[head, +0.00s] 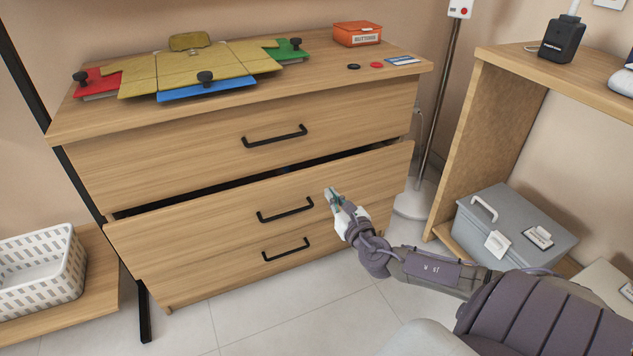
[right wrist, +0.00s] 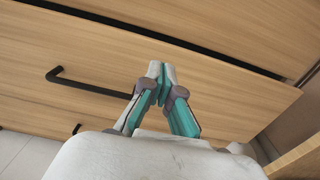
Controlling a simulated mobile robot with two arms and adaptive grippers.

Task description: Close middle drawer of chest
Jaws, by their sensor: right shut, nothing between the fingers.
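The wooden chest has three drawers with black bar handles. Its middle drawer (head: 160,235) stands out a little, with a dark gap along its top edge; its front also shows in the right wrist view (right wrist: 220,85). My right gripper (head: 329,192) is shut and empty, at the middle drawer's front, to the right of its handle (head: 285,210). In the right wrist view its fingertips (right wrist: 158,68) are together close to the drawer front; I cannot tell whether they touch it. The top drawer (head: 200,163) and bottom drawer (head: 225,268) look closed. My left gripper is not in view.
A folding board (head: 190,68) and an orange box (head: 357,34) lie on the chest top. A white basket (head: 70,262) stands on a low shelf at left. A wooden shelf unit (head: 470,140) with a grey case (head: 515,225) stands at right. Tiled floor is clear in front.

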